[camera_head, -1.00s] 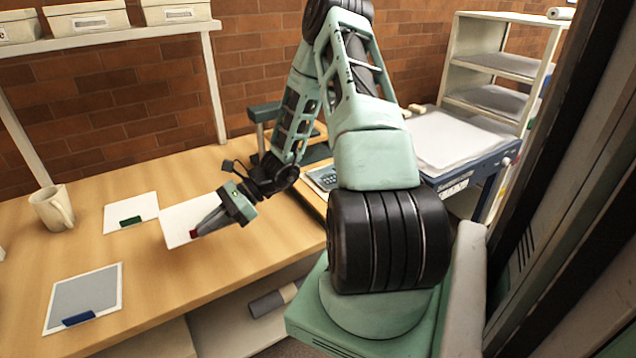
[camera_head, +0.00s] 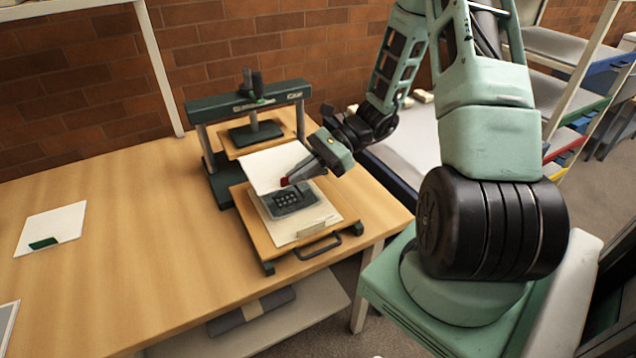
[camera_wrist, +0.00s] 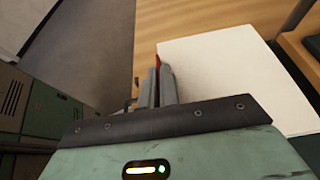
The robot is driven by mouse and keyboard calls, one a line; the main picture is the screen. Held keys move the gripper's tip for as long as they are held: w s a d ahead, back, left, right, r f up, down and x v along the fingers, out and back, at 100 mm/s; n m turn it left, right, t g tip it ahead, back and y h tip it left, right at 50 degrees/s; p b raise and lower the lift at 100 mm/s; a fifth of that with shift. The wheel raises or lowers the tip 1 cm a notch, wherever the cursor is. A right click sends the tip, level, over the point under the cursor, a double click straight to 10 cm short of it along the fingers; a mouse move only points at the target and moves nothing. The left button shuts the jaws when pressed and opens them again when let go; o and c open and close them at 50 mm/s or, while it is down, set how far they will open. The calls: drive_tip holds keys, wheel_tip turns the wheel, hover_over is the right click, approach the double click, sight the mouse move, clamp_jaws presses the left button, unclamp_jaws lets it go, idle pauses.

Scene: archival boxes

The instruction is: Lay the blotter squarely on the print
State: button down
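My gripper (camera_head: 297,176) is shut on the red tab of a white sheet, the blotter (camera_head: 268,165). In the wrist view the blotter (camera_wrist: 225,75) extends to the right of my gripper (camera_wrist: 161,82). In the head view it is held over the back part of a press's pulled-out wooden board (camera_head: 258,243). A pale-bordered print (camera_head: 285,231) with a dark picture lies on that board. The blotter hides the print's back part, so I cannot tell how well their edges line up. The blotter looks raised and slightly turned relative to the print.
The dark green press frame (camera_head: 245,103) and its raised plate (camera_head: 255,132) stand just behind the board. A black handle (camera_head: 318,246) is at the board's front. A white sheet with a green tab (camera_head: 50,228) lies at left. The table between is clear.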

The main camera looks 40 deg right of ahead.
hover_over(305, 213)
wheel_tip(305, 213, down, 5)
drive_tip(key=shift+d+f, duration=0.1)
drive_tip(key=shift+f+p, duration=0.45)
drive_tip(key=shift+f, duration=1.9)
drive_tip(key=shift+f, duration=0.15)
drive_tip(key=c, duration=1.6)
unclamp_jaws()
drive_tip(key=shift+c, duration=0.2)
